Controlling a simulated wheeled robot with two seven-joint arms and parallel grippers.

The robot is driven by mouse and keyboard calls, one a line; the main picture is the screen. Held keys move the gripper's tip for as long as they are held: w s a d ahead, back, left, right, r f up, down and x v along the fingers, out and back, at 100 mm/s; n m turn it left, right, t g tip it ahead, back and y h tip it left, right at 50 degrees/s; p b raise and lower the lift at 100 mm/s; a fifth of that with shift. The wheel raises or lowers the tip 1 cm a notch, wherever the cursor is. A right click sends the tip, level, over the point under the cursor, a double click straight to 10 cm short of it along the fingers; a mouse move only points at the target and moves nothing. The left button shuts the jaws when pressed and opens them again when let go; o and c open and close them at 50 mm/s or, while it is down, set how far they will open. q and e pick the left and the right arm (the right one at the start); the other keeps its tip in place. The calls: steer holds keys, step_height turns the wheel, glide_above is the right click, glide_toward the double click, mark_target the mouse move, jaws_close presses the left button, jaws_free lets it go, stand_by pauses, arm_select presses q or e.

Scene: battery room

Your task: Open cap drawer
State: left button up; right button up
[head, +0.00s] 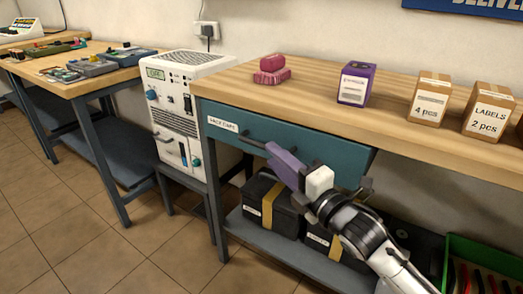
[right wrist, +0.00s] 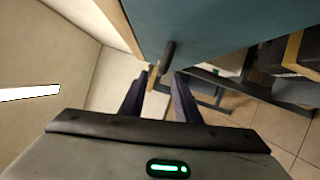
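The teal cap drawer (head: 330,150) sits under the wooden workbench top, with a white label (head: 222,124) at its left end; I cannot tell for sure whether it stands slightly out. Its dark bar handle (head: 252,140) shows left of my right gripper (head: 280,158), whose purple fingers hide part of it. In the right wrist view, the handle (right wrist: 168,54) lies just beyond the fingertips, roughly in line with the gap between the fingers (right wrist: 160,80). The fingers are apart, and no grip on the handle shows. My left gripper is out of view.
A purple box (head: 356,84), a pink stack (head: 271,69) and cardboard boxes (head: 430,98) stand on the bench. Black cases (head: 270,205) sit on the lower shelf (head: 285,262). A white power unit (head: 180,110) stands left. The floor (head: 110,250) at front left is clear.

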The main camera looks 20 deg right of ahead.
mark_target(261, 144)
steer(key=b+x, duration=0.1)
steer(key=x, duration=0.5)
steer(key=shift+w, duration=0.2)
jaws_close()
